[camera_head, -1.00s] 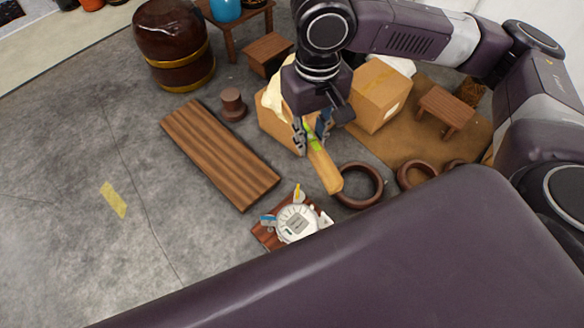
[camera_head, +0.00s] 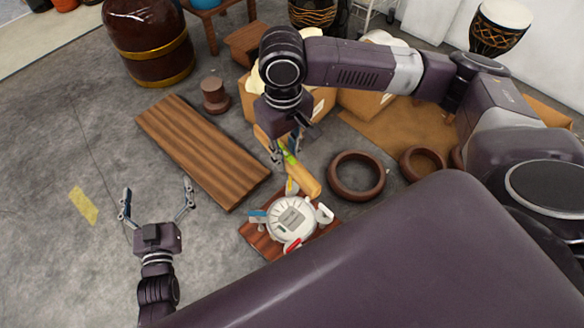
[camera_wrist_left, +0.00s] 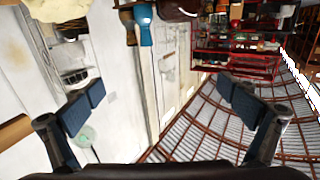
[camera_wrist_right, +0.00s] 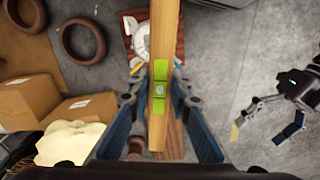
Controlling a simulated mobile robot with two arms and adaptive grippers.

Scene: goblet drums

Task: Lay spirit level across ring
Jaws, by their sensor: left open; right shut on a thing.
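My right gripper (camera_head: 287,150) is shut on the spirit level (camera_head: 305,181), a yellow-tan wooden bar with a green middle. The level is tilted in the head view, above the floor near a round white device (camera_head: 292,218). In the right wrist view the level (camera_wrist_right: 165,30) runs lengthwise between the fingers, its green part (camera_wrist_right: 160,70) at the grip. A large brown ring (camera_head: 357,194) lies flat on the floor, right of the level and apart from it. Smaller brown rings (camera_head: 420,180) lie further right. My left gripper (camera_head: 157,198) is open and empty at the lower left.
The white device, with coloured tabs around it, sits on a dark wooden board (camera_head: 262,243). A long plank (camera_head: 200,150) lies left, with a brown spool (camera_head: 214,96) behind it. Cardboard boxes (camera_head: 365,103) stand behind my right arm.

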